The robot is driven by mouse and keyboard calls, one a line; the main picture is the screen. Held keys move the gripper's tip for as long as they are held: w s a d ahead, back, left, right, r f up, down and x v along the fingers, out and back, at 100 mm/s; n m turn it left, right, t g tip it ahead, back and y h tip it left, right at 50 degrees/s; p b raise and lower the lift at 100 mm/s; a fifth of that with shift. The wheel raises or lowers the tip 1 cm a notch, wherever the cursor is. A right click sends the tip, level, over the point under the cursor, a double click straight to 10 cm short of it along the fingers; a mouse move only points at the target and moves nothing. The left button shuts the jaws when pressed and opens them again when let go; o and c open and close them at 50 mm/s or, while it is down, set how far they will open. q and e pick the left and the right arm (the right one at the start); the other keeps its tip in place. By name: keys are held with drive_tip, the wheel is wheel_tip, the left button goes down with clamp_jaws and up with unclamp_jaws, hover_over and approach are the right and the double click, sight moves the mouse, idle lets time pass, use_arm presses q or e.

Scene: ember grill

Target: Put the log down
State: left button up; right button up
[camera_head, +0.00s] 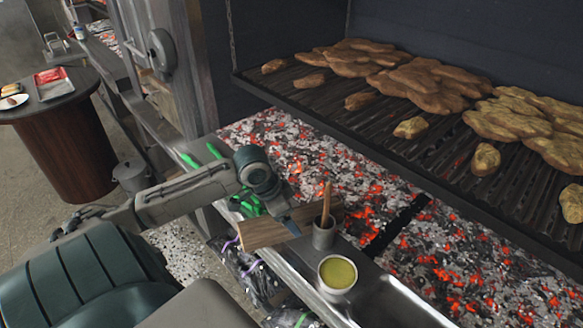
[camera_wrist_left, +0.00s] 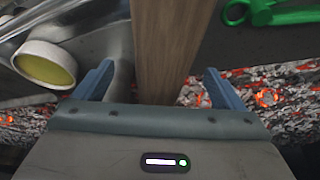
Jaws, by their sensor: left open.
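The log (camera_head: 260,235) is a pale brown, squared piece of wood near the front edge of the ember bed, by the metal ledge. My left gripper (camera_head: 288,218) is at the log, reaching in from the left. In the left wrist view the log (camera_wrist_left: 168,45) runs between the two blue fingers of my left gripper (camera_wrist_left: 160,85). The fingers stand apart, with a visible gap on each side of the log. The log's near end is hidden by the gripper body. My right gripper does not show.
A metal cup with a wooden handle (camera_head: 324,232) and a bowl of yellow liquid (camera_head: 338,273) stand on the ledge (camera_head: 385,305) close to the log. Glowing embers (camera_head: 450,255) lie behind. Green-handled tools (camera_head: 245,205) are beside the arm. Meat covers the grill grate (camera_head: 410,155) above.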

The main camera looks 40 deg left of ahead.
use_arm(q)
drive_tip(key=shift+x, duration=1.9)
drive_tip(key=shift+w+a, duration=0.1)
drive_tip(key=shift+f+p, duration=0.25)
drive_tip(key=shift+p, duration=0.15)
drive_tip(key=c, duration=1.8)
drive_tip(key=shift+r, duration=0.1)
